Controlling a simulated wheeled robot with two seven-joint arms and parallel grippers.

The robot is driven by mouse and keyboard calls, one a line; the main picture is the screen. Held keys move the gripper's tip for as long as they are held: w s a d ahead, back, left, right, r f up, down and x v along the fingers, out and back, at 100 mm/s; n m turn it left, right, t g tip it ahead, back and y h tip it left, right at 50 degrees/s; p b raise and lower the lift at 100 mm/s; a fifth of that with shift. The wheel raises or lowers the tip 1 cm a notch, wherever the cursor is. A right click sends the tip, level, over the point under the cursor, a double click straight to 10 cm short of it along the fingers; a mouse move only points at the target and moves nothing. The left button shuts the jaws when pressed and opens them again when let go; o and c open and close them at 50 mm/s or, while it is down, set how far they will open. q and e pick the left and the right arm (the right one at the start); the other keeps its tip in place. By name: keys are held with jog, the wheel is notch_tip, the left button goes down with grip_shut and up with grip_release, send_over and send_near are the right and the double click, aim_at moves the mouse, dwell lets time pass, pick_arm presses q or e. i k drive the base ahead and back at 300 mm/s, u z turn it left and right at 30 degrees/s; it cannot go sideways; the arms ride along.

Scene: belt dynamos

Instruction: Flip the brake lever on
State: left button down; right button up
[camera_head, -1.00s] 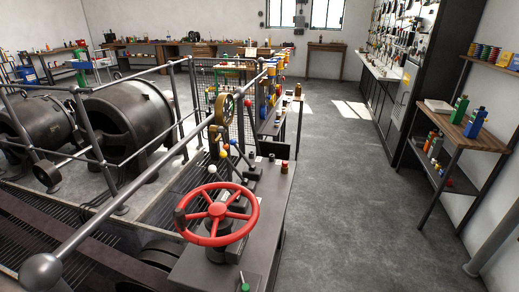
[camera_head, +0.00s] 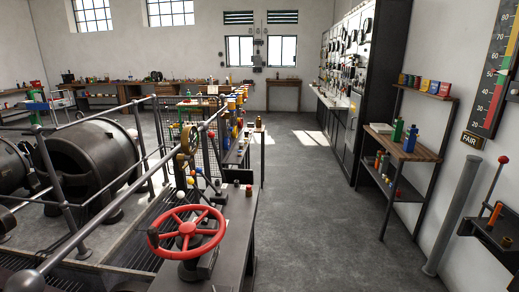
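Neither of my grippers is in view. A tall lever (camera_head: 494,186) with a red ball knob stands tilted on a dark wall-side bracket (camera_head: 490,237) at the right edge. An orange handle-like piece stands beside it. Several small levers with coloured ball knobs (camera_head: 181,195) stand on the dark console (camera_head: 232,225) at centre, behind a red handwheel (camera_head: 188,232). No readable label marks which one is the brake lever.
Railings (camera_head: 100,222) and large dark dynamos (camera_head: 90,165) fill the left. A wooden-topped shelf (camera_head: 412,150) with bottles stands along the right wall, with a grey pipe (camera_head: 455,215) nearer. The grey floor (camera_head: 315,235) between console and shelf is clear.

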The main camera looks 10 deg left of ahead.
aim_at(211, 135)
jog(key=z, duration=0.15)
jog(key=k, duration=0.2)
jog(key=z, duration=0.55)
jog(key=i, duration=1.75)
jog(key=u, duration=0.7)
jog(key=i, duration=1.5)
jog(key=u, duration=0.75)
